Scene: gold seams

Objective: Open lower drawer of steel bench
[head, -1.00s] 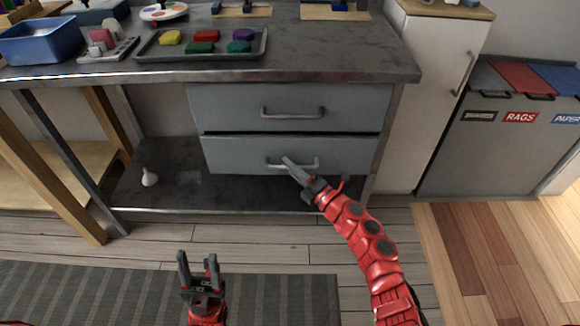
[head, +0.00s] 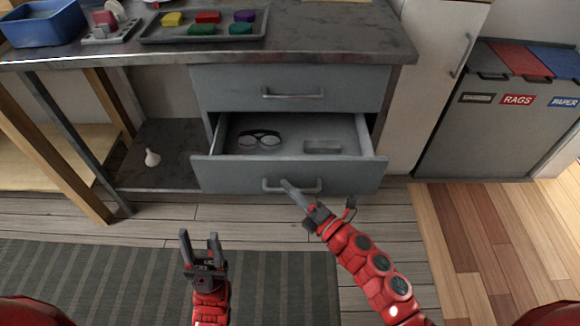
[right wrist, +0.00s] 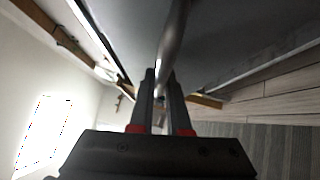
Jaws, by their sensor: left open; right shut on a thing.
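The steel bench (head: 345,48) has two grey drawers on its right side. The lower drawer (head: 230,175) is pulled out, its inside open to view. The upper drawer (head: 230,90) is closed. My right gripper (head: 291,190) is shut on the lower drawer's handle (head: 313,186); in the right wrist view the handle (right wrist: 174,40) runs between the fingers (right wrist: 160,95). My left gripper (head: 199,245) is open and empty, upright over the striped mat, away from the bench.
Dark-rimmed goggles (head: 259,138) and a small grey block (head: 322,147) lie in the lower drawer. A white funnel-like item (head: 152,158) stands on the bottom shelf. A tray (head: 160,36) with coloured blocks and a blue bin (head: 45,28) are on top. Labelled bins (head: 500,130) stand right.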

